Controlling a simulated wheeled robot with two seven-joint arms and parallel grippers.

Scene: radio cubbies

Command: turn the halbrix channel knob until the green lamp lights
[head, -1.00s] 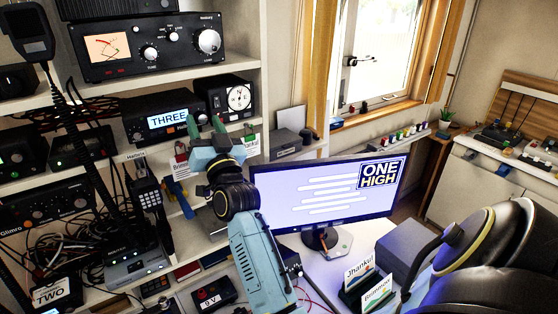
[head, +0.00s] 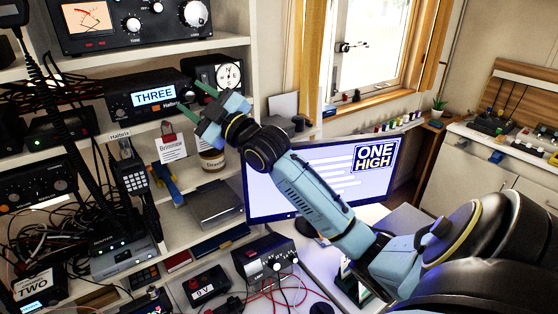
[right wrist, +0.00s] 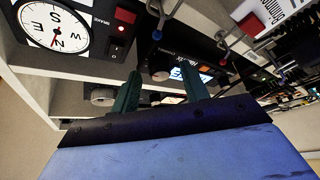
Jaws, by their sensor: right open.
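The Halbrix radio (head: 130,108), a black box with a blue-white display reading THREE, sits on the middle shelf. In the right wrist view its lettering and lit display (right wrist: 190,74) show upside down. A grey knob (right wrist: 159,66) on its face appears between my fingers; I cannot tell whether they touch it. In the head view the right end of the radio's face is partly hidden by my gripper. My right gripper (head: 195,101) is open, its green fingers pointing at that end of the radio. I cannot make out a lit green lamp on it. My left gripper is not in view.
A compass dial box (head: 229,76) stands right of the radio. A larger radio (head: 130,22) is on the shelf above. A hanging paper tag (head: 172,148) and a jar (head: 211,160) are below. A monitor (head: 322,178) stands on the desk at right.

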